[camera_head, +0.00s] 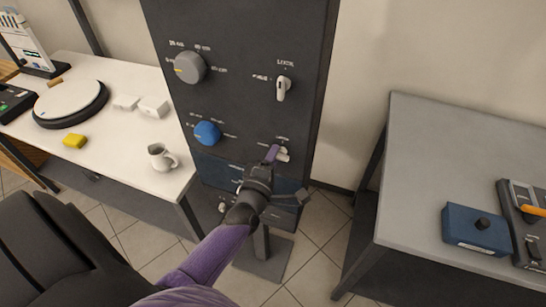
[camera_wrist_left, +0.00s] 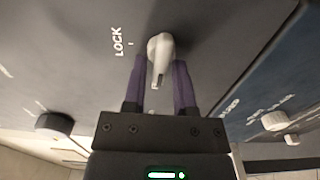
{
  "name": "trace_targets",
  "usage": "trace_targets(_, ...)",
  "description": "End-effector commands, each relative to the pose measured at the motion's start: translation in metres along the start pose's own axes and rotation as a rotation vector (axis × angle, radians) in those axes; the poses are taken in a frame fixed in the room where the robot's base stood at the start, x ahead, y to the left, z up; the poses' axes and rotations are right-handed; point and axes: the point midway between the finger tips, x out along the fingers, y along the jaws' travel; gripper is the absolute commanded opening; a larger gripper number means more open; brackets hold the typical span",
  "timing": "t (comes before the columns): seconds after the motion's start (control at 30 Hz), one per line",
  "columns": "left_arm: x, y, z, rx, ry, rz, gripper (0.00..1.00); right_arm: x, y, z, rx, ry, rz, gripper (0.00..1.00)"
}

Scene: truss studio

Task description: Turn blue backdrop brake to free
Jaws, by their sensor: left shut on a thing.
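A dark upright panel (camera_head: 238,105) carries several knobs and levers. At its lower right is a white lever (camera_head: 284,155), just above a blue band (camera_head: 215,170). In the left wrist view the white lever (camera_wrist_left: 160,52) has the word LOCK beside it on the panel. My left gripper (camera_head: 273,153) has its purple fingers on either side of this lever and is shut on it. The fingers show in the left wrist view (camera_wrist_left: 164,85). The small labels at this lever are too blurred to read in the head view. My right gripper is not in view.
On the panel are a grey knob (camera_head: 190,68), a blue knob (camera_head: 207,133) and an upper white lever (camera_head: 283,88). A white table (camera_head: 120,165) with a jug (camera_head: 161,157) stands left. A grey table (camera_head: 440,150) with a blue box (camera_head: 475,232) stands right.

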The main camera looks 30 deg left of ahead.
Motion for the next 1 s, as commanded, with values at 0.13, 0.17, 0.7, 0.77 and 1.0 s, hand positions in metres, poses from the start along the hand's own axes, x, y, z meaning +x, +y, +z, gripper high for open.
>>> trace_targets(0.13, 0.0, -0.001, 0.0, -0.013, -0.001, -0.003, 0.0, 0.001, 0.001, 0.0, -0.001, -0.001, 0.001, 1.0)
trace_targets(0.17, 0.0, -0.001, 0.0, -0.014, -0.001, -0.003, 0.0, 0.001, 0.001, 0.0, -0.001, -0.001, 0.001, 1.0)
trace_targets(0.7, 0.0, -0.001, 0.0, -0.013, -0.001, -0.002, 0.53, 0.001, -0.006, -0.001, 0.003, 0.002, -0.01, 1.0)
trace_targets(0.77, 0.0, -0.001, 0.0, -0.013, -0.001, -0.002, 0.53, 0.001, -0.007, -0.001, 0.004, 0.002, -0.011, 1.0)
trace_targets(1.0, -0.018, -0.001, 0.0, -0.012, -0.001, -0.004, 0.53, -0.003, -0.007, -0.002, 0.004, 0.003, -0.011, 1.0)
